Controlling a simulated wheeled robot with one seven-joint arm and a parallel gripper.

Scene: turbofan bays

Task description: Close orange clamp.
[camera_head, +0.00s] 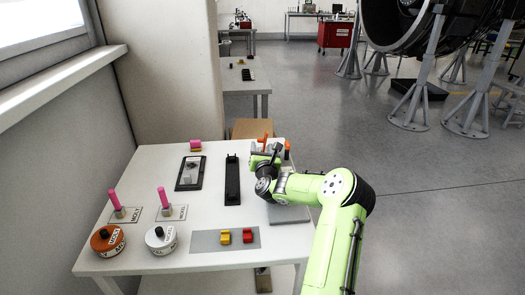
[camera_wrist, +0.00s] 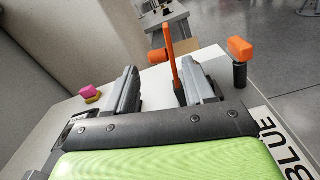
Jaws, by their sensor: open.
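The orange clamp shows in the wrist view as an upright, slightly tilted orange lever (camera_wrist: 172,50) with a short orange piece (camera_wrist: 157,56) at its left. Its lower part is hidden behind my right finger. My gripper (camera_wrist: 162,78) is open, its grey fingers spread. The lever appears in the gap between them, nearer the right finger; contact cannot be told. In the head view, the clamp's orange part (camera_head: 264,141) shows just beyond my gripper (camera_head: 266,156) at the table's far right. The clamp's base is hidden.
An orange-topped black handle (camera_wrist: 240,60) stands right of the clamp. A pink and yellow block (camera_head: 196,145), a black tray (camera_head: 190,172) and a long black holder (camera_head: 232,180) lie to the left on the white table (camera_head: 150,190). A label reading BLUE (camera_wrist: 282,145) is near my gripper.

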